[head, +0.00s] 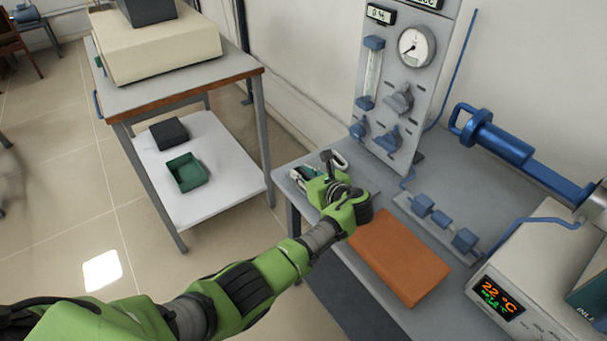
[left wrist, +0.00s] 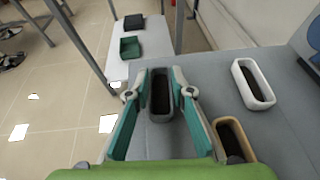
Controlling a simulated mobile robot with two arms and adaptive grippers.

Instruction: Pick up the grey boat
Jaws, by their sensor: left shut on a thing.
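The grey boat (left wrist: 161,95), a small oblong dish with a dark inside, sits between the two teal fingers of my left gripper (left wrist: 160,93) in the left wrist view. The fingers are shut on its long sides. It is at or just above the grey table top; I cannot tell if it is lifted. In the head view my left gripper (head: 308,176) is at the table's left corner, and the boat is mostly hidden there. A white boat (left wrist: 242,68) and a tan boat (left wrist: 249,154) stand to its right in the left wrist view. My right gripper is not in view.
An orange slab (head: 400,256) lies on the table beside my arm. A gauge panel (head: 405,75), a blue tube (head: 505,145) and a controller (head: 500,298) stand right and behind. A cart (head: 225,165) with a green tray (head: 187,172) and a black box (head: 169,133) is left, across a floor gap.

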